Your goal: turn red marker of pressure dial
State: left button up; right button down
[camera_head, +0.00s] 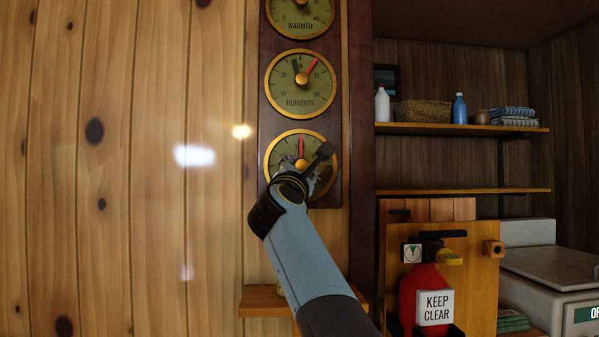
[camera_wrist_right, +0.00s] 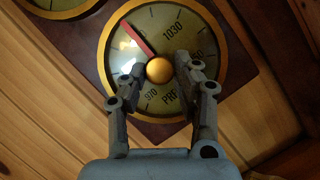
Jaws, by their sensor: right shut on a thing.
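The pressure dial (camera_head: 270,160) is the lowest of the round brass-rimmed gauges on the dark wood board in the head view. Its lettering is partly hidden by my arm there. In the wrist view the dial (camera_wrist_right: 218,90) shows "1030" and part of "PRE". Its red marker (camera_head: 301,146) points straight up in the head view; in the wrist view the marker (camera_wrist_right: 138,40) runs up-left from the centre. My right gripper (camera_head: 303,172) is at the dial's face. In the wrist view it (camera_wrist_right: 160,68) is shut on the brass centre knob (camera_wrist_right: 160,70), a finger on each side. My left gripper is not in view.
The humidity dial (camera_head: 283,88) and warmth dial (camera_head: 285,20) are above. A small wooden shelf (camera_head: 262,302) juts out below. To the right are shelves (camera_head: 460,128) with bottles and a basket, and a red extinguisher (camera_head: 409,290) with a "KEEP CLEAR" sign.

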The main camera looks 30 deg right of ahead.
jog(key=c, duration=1)
grip_release()
notch_tip(320, 180, up, 10)
jog(key=shift+a+f, duration=0.1)
jog(key=shift+a, duration=0.05)
jog(key=shift+d, duration=0.2)
jog(key=shift+a, duration=0.1)
